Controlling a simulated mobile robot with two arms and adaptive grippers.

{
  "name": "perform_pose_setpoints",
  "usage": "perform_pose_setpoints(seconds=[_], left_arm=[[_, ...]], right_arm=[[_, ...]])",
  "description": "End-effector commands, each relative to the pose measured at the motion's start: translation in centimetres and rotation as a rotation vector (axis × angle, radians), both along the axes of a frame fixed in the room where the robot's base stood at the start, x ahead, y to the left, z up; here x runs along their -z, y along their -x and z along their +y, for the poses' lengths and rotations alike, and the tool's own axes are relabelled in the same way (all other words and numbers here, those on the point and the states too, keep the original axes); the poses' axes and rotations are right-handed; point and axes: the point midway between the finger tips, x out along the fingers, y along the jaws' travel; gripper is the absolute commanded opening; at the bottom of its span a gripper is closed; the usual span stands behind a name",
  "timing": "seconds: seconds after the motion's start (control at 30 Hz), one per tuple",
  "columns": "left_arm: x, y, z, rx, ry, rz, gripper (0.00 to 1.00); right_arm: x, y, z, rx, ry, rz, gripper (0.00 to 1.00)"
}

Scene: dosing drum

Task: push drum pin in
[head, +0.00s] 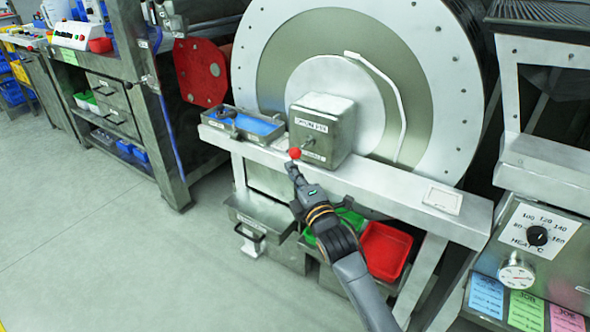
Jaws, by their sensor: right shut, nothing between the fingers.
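The large round drum (428,88) stands behind a pale ledge, with a white curved tube on its face. A grey metal box (323,112) with labels sits on the ledge in front of the drum's centre. The pin's red ball knob (295,153) shows at the front of the box, at its lower left. My right gripper (291,166) is shut and empty, with its fingertips right at the knob from below. I cannot tell whether they touch it. How deep the pin sits is hard to tell. My left gripper is not in view.
A tray with a blue inside (258,126) lies on the ledge (405,205) left of the box. Red (386,250) and green bins sit under the ledge. A heat control panel (540,236) stands at right, a workbench at left. The floor at left is clear.

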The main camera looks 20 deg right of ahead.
Motion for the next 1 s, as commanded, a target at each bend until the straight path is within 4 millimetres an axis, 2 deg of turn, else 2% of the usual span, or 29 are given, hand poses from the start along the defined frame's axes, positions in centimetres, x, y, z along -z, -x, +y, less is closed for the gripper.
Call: perform_pose_setpoints(seconds=[0.13, 0.53, 0.67, 0.8, 1.0], left_arm=[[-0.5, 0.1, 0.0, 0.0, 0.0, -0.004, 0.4], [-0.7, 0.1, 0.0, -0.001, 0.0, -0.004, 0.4], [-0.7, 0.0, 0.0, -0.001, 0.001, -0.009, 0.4], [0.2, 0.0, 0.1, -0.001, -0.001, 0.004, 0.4], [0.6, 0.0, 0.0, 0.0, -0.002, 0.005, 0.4]], right_arm=[[-0.2, -0.8, -0.7, 0.001, 0.0, 0.0, 0.0], [-0.3, -1.0, -1.0, 0.0, 0.0, 0.0, 0.0], [-0.3, -2.3, -2.5, 0.0, 0.007, 0.0, 0.0], [-0.3, -3.3, -3.9, 0.0, 0.003, 0.0, 0.0], [-0.2, -3.5, -4.2, 0.001, -0.001, 0.0, 0.0]])
